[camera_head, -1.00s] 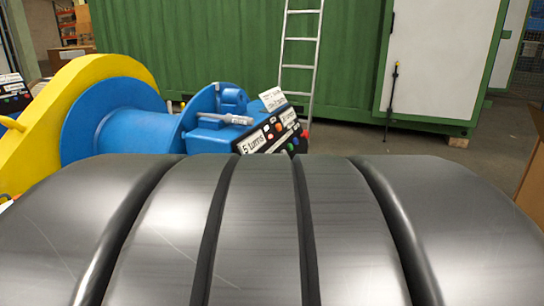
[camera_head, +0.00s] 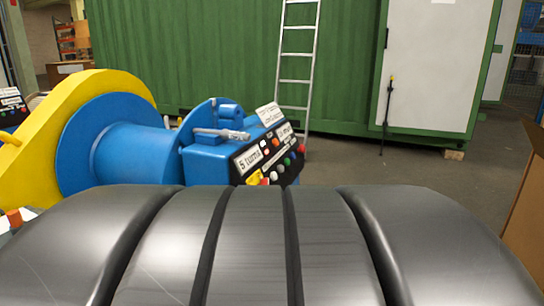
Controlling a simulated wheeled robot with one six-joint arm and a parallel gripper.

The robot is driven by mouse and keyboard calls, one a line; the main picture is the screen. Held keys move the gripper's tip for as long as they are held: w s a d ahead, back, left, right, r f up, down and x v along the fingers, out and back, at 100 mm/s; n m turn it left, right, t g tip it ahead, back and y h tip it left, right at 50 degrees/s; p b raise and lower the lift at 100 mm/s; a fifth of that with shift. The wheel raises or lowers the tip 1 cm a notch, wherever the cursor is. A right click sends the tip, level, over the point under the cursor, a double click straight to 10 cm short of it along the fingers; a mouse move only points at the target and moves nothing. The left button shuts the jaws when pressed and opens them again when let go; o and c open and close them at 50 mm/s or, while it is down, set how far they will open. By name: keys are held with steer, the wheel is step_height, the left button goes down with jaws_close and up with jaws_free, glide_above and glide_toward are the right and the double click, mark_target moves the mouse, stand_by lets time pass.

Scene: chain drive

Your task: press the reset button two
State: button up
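A black control panel (camera_head: 267,157) sits on the right end of a blue and yellow chain drive machine. It carries several small red, orange, green, white and yellow buttons and a label reading "5 turns". The other labels are too small to read, so I cannot tell which button is reset button two. A second black panel (camera_head: 12,104) with small coloured buttons shows at the far left edge. My gripper is not in view. My own dark grey ribbed body fills the bottom of the picture and hides what lies just in front.
The machine's blue drum (camera_head: 125,150) and yellow side plate (camera_head: 30,160) stand at left. A green container (camera_head: 230,60) with a leaning ladder (camera_head: 297,70) is behind. A brown box (camera_head: 525,205) stands at the right edge. Grey floor (camera_head: 400,165) right of the panel looks clear.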

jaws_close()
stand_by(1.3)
